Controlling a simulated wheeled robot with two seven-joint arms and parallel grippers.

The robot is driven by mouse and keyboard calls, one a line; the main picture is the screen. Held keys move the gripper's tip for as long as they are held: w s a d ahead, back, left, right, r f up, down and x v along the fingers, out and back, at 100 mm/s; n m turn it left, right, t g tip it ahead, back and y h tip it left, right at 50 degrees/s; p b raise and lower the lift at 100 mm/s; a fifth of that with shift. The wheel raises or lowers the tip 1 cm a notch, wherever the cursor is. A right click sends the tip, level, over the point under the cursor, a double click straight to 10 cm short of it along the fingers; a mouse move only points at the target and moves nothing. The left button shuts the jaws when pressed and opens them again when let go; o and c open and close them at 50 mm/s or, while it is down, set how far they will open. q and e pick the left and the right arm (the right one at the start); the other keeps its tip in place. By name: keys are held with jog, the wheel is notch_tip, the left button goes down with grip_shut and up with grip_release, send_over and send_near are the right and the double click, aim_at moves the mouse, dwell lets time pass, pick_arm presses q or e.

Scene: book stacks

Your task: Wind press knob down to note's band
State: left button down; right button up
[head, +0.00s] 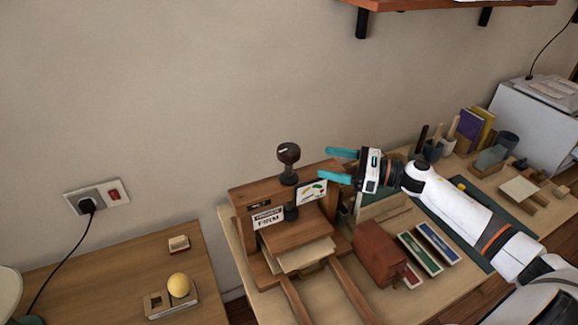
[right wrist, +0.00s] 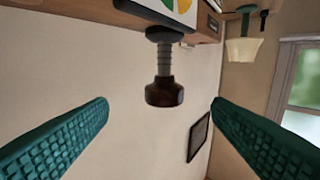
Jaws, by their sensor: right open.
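The press (head: 290,232) is a wooden frame on the table, with a dark knob (head: 288,152) on top of an upright screw (head: 288,178). A label plate with printed words (head: 267,217) is on its front beam, and a white note with a coloured dial picture (head: 312,192) is to its right. My right gripper (head: 337,165) is to the right of the knob, teal fingers apart and pointing at it. In the right wrist view the knob (right wrist: 164,92) hangs between the open fingers, touching neither; that view is inverted. My left gripper is not in view.
A brown leather-like block (head: 379,252) and green and blue boxes (head: 430,247) lie right of the press. A shelf (head: 440,3) is above. A yellow ball (head: 179,285) sits on the left table. The space above the knob is clear.

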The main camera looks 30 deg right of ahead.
aim_at(292, 149)
jog(key=shift+n+g+y, duration=0.4)
jog(key=shift+g, duration=0.1)
jog(key=p+x, duration=0.2)
jog(key=x, duration=0.1)
jog(key=r+p+x, duration=0.1)
jog(key=x, duration=0.2)
jog(key=p+x, duration=0.2)
jog(key=x, duration=0.2)
jog(key=shift+r+p, duration=0.25)
jog(key=shift+p, duration=0.05)
jog(key=shift+w+a+f, duration=0.2)
jog(key=shift+w+a, duration=0.15)
jog(key=c, duration=1)
jog(key=shift+s+m+t+h, duration=0.1)
jog(key=shift+m+t+h, duration=0.3)
jog(key=shift+t, duration=0.1)
